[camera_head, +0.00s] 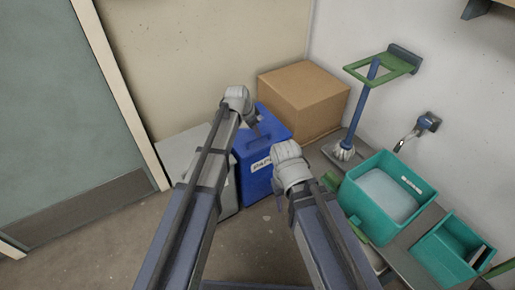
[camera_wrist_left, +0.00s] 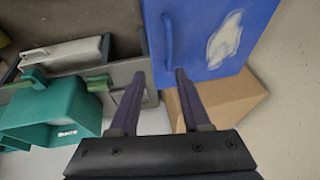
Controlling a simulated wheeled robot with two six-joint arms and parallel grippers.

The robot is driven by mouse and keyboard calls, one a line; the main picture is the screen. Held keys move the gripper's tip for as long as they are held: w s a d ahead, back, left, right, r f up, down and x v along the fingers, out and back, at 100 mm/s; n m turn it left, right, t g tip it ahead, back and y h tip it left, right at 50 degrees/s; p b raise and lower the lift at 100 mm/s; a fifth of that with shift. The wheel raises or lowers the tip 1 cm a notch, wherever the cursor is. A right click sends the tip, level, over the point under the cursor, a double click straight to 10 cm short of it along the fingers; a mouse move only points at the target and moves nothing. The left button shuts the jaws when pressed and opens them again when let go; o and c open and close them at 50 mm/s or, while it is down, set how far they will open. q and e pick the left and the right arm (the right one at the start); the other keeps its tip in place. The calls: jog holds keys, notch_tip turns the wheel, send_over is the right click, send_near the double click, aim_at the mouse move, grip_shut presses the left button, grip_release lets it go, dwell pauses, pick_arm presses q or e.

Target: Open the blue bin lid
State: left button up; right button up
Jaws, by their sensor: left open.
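The blue bin (camera_head: 256,180) stands in the middle of the head view with a label on its front. Its blue lid (camera_head: 272,121) lies flat and shut, partly hidden by my left arm. In the left wrist view the blue lid (camera_wrist_left: 205,15) shows a raised bar handle (camera_wrist_left: 168,40) and a whitish patch. My left gripper (camera_wrist_left: 160,74) is open and empty, its fingertips near the handle's lower end; I cannot tell if they touch. In the head view the left gripper (camera_head: 257,128) is over the lid. My right wrist (camera_head: 290,165) is in front of the bin; its fingers are not clear.
A cardboard box (camera_head: 303,98) stands behind the bin to the right, and a grey bin (camera_head: 180,153) stands to its left. A mop (camera_head: 362,108), a teal tub (camera_head: 372,217) and a smaller teal tub (camera_head: 432,262) are at the right. Floor at front left is clear.

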aim_at(257, 139)
pick_arm(q)
jog(key=shift+w+a+f+b, duration=0.15)
jog(key=shift+w+f+b, duration=0.1)
jog(key=shift+w+f, duration=0.25)
jog(key=shift+w+a+f+b, duration=0.2)
jog(key=shift+w+f, duration=0.1)
jog(key=shift+w, duration=0.3)
pick_arm(e)
jog(key=shift+f, duration=1)
pick_arm(q)
jog(key=b+x, duration=0.7)
jog(key=x, duration=0.1)
jog(key=shift+d+r, duration=0.1)
pick_arm(e)
notch_tip(257, 139, down, 7)
pick_arm(q)
grip_shut()
jog(key=shift+r, duration=0.1)
